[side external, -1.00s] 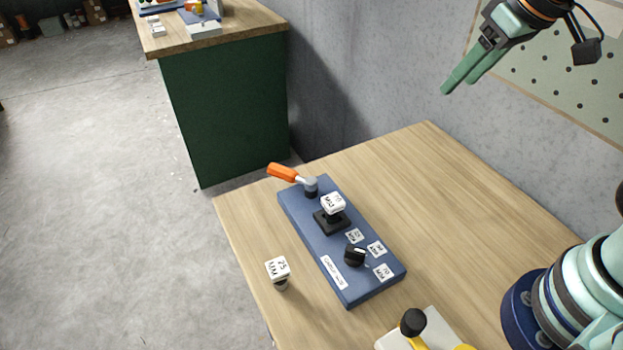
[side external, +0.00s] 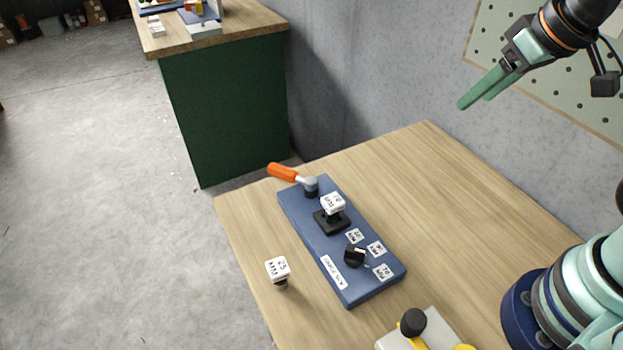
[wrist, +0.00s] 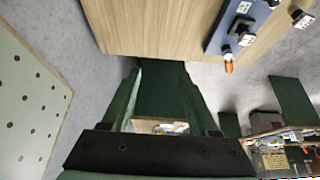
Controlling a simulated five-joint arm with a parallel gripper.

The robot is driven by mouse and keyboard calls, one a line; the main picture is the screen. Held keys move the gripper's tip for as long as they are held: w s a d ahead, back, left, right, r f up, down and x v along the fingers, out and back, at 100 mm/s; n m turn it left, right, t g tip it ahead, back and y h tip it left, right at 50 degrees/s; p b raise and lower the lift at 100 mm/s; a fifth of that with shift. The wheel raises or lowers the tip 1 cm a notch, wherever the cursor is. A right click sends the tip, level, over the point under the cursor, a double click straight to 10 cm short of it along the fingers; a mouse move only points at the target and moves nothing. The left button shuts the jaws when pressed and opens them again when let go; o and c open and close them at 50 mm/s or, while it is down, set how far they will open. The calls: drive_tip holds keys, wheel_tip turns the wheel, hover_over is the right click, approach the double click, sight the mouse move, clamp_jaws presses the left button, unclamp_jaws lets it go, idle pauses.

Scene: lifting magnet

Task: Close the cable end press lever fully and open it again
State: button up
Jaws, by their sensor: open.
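A blue base plate (side external: 312,225) lies on the wooden bench. An orange-handled lever (side external: 282,172) sticks out to the left from a dark pivot at its far end; in the wrist view the handle (wrist: 228,67) is at the upper right. A white-topped block (side external: 333,203) sits on a black square holder on the plate. A black knob (side external: 355,255) and several small white labels are nearer the front. My gripper (side external: 474,101) is open and empty, high above the bench, to the right of the lever and well apart from it; its green fingers (wrist: 158,75) also show in the wrist view.
A loose block marked 25 MM (side external: 278,269) stands left of the plate. A pale fixture (side external: 430,335) with a yellow arm and black knob is cut off at the bottom edge. The bench right of the plate is clear. A pegboard (side external: 560,75) hangs on the wall behind.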

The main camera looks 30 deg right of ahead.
idle(0.3)
drive_tip(key=n+g+y, duration=0.2)
drive_tip(key=n, duration=0.4)
hover_over(285, 169)
drive_tip(key=s+d, duration=0.3)
drive_tip(key=s, duration=0.1)
wheel_tip(285, 169, down, 10)
drive_tip(key=x, duration=0.7)
drive_tip(key=a+x, duration=0.1)
drive_tip(key=x, duration=0.3)
drive_tip(key=shift+r, duration=0.15)
